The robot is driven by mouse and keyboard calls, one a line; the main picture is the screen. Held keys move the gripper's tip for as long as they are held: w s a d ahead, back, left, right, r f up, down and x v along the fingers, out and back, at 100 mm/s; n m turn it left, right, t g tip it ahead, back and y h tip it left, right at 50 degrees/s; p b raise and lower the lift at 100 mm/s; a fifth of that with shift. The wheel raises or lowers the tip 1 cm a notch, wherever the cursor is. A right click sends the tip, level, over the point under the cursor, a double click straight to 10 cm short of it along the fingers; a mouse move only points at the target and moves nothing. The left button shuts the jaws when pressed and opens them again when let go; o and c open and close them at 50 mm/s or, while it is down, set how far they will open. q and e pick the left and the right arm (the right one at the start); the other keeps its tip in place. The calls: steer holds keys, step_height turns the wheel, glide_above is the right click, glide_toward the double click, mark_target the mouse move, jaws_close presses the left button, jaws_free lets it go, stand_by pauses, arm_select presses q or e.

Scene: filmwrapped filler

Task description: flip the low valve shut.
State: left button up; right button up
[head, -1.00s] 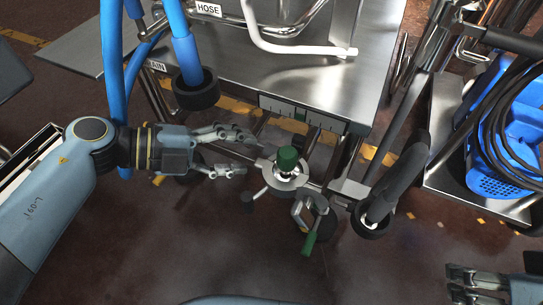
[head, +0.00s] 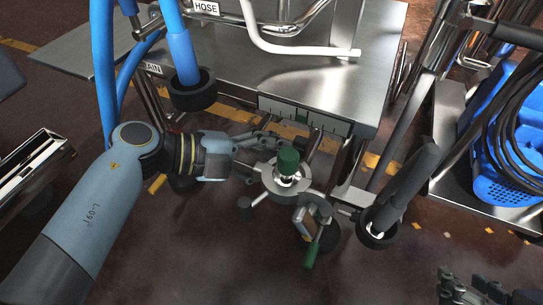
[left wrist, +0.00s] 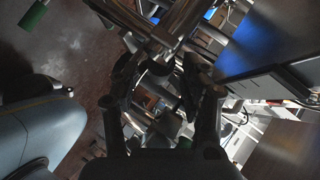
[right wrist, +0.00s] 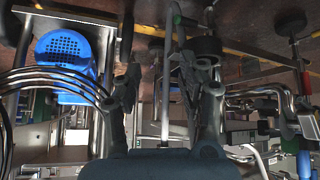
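A metal fitting with a green knob (head: 288,160) on top stands low in front of the steel table. Below it hangs a lever with a green handle (head: 311,255), pointing down toward the floor; I take this to be the low valve. My left gripper (head: 262,163) is open at the left side of the fitting, its fingers partly behind and beside it. In the left wrist view, its fingers (left wrist: 160,82) stand apart with metal pipework between and beyond them. My right gripper (head: 468,290) is at the bottom right corner, away from the valve; in the right wrist view its fingers (right wrist: 172,85) are apart and empty.
The steel table (head: 380,70) with a gauge strip (head: 302,116) is behind the fitting. Blue hoses (head: 182,50) come down at the left. A black-gripped handle (head: 405,185) stands right of the valve. A blue container (head: 500,185) sits on a cart at right. The floor in front is clear.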

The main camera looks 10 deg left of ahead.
arm_select(q)
jaws_close()
steer(key=y+p, duration=0.1)
steer(key=p, duration=0.3)
steer(key=shift+m, duration=0.3)
arm_select(e)
step_height(320, 180, up, 6)
steer(key=s+g, duration=0.2)
steer(key=g, duration=0.2)
arm_select(q)
steer(key=f+m+y+p, duration=0.1)
steer(key=y+p, duration=0.1)
steer(key=p, duration=0.2)
steer(key=shift+f+p, duration=0.3)
steer(key=shift+p, duration=0.05)
steer(key=shift+f+y, duration=0.25)
steer(key=shift+y, duration=0.05)
steer(key=shift+o, duration=0.7)
jaws_free()
arm_select(e)
steer(key=s+d+f+g, duration=0.2)
steer(key=s+f, duration=0.2)
steer(key=f, duration=0.1)
steer(key=shift+d+f+g+h, duration=0.2)
steer(key=shift+f+g+h, duration=0.1)
steer(key=shift+h, duration=0.1)
arm_select(q)
steer(key=shift+a, duration=0.1)
arm_select(e)
steer(key=shift+s+r, duration=0.1)
